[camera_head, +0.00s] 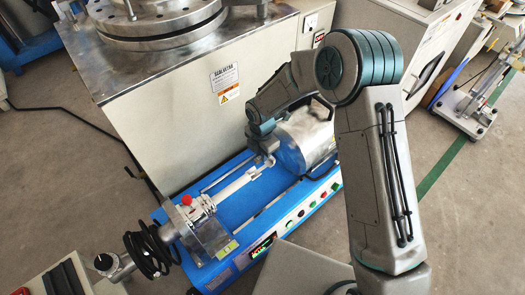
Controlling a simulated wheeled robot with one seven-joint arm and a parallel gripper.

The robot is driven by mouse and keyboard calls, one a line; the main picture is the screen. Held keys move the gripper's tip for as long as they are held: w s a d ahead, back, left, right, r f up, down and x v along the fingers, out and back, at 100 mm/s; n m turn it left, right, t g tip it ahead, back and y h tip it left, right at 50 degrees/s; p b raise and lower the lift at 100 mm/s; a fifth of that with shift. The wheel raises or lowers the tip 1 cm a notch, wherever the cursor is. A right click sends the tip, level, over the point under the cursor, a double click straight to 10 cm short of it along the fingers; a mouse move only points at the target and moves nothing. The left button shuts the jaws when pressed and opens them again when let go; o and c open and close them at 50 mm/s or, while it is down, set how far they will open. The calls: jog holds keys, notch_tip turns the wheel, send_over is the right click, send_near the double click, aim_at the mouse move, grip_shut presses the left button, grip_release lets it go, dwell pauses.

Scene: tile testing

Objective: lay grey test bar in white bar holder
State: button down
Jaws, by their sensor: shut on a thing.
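My gripper (263,155) reaches down over the blue machine at the centre and is shut on a small grey piece at its fingertips, which looks like the end of the grey test bar; the fingers hide most of it. A pale, slender white bar-like part (235,187), perhaps the white bar holder, runs from just below the fingertips down left to a clamp block. I cannot tell where the bar ends and the holder begins, or whether they touch.
The blue machine base (237,208) carries a metal drum (305,143) right of my gripper and a clear guard (208,238) at lower left. A large grey cabinet (165,110) stands close behind. Black coiled cable (150,250) hangs at lower left. Floor is open at far left.

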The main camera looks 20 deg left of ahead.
aim_at(262, 168)
jog(key=shift+f+b, duration=1.85)
jog(key=shift+f, duration=0.95)
jog(key=c, duration=1.3)
grip_release()
jog(key=shift+c, duration=0.2)
notch_tip(262, 168, up, 14)
jog(key=p, duration=0.5)
